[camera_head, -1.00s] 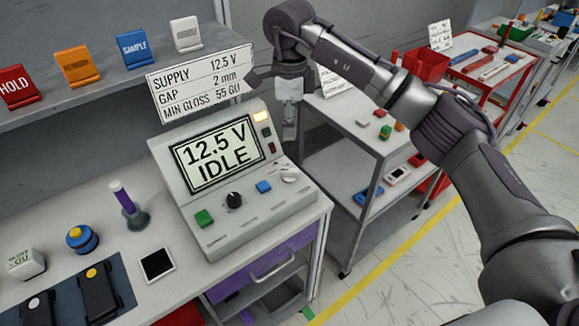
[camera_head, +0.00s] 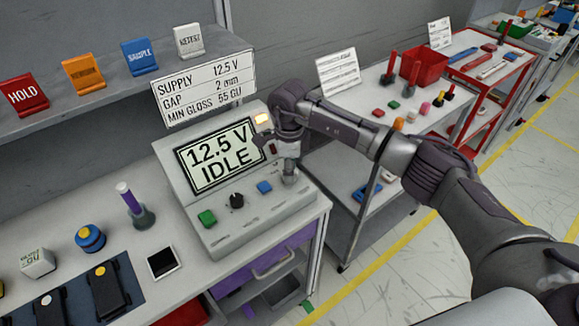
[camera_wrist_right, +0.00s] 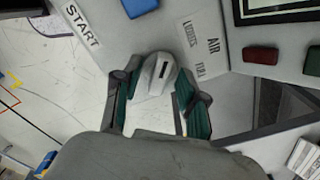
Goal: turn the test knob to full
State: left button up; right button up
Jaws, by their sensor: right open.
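The test console (camera_head: 240,232) stands on the bench, its screen (camera_head: 218,156) reading 12.5 V IDLE. My right gripper (camera_head: 290,178) is over the right end of its panel and largely hides the pale grey knob there. In the right wrist view, this grey knob (camera_wrist_right: 158,72) with a dark pointer mark sits between the fingertips of my open right gripper (camera_wrist_right: 156,92). Contact with the fingers cannot be told. A label beside the knob is only partly readable, so I cannot confirm it is the test knob. A black knob (camera_head: 237,200) is farther left. My left gripper is out of view.
A green button (camera_head: 207,218) and a blue button (camera_head: 264,187) flank the black knob. A grey cart (camera_head: 352,215) stands right of the bench. A purple tube (camera_head: 128,197) stands left of the console.

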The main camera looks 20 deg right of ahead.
grip_shut()
dwell(0.4)
jog(key=m+b, duration=0.1)
jog(key=m, duration=0.2)
jog(key=shift+w+b, duration=0.1)
jog(key=shift+b, duration=0.3)
jog(key=m+b, duration=0.1)
jog(key=m, duration=0.3)
jog(key=shift+m+b, duration=0.3)
jog(key=shift+b, duration=0.1)
jog(key=m+b, duration=0.1)
jog(key=m, duration=0.5)
jog(key=shift+b, duration=0.4)
jog(key=m+b, duration=0.1)
jog(key=m, duration=0.5)
jog(key=shift+r, duration=0.1)
jog(key=shift+m, duration=0.3)
